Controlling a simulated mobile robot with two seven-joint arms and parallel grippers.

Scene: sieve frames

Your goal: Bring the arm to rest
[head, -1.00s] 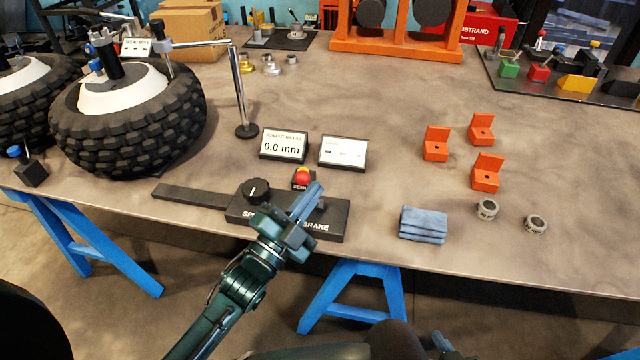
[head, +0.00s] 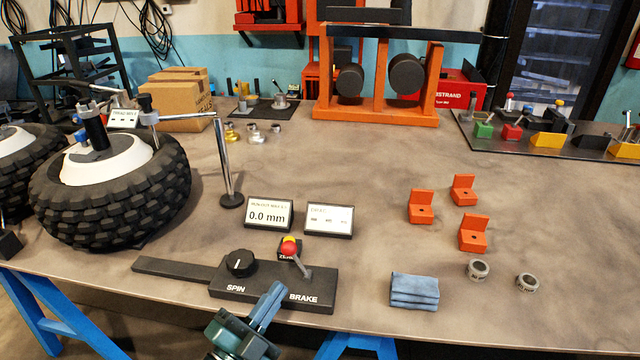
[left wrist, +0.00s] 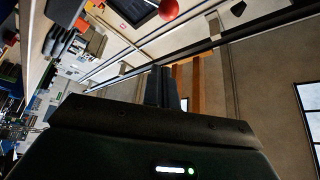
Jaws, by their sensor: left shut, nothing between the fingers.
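My left gripper (head: 274,291) is low in the head view, at the front edge of the table. Its fingers are together and hold nothing; they point up toward the black SPIN and BRAKE panel (head: 222,290). In the picture they overlap the panel's front edge; I cannot tell whether they touch it. My right gripper is not in view.
On the table (head: 380,250) are a large tyre (head: 110,200), a 0.0 mm display (head: 269,214), a brake lever (head: 299,262), a folded blue cloth (head: 414,291), several orange brackets (head: 473,233) and two grey rings (head: 478,270).

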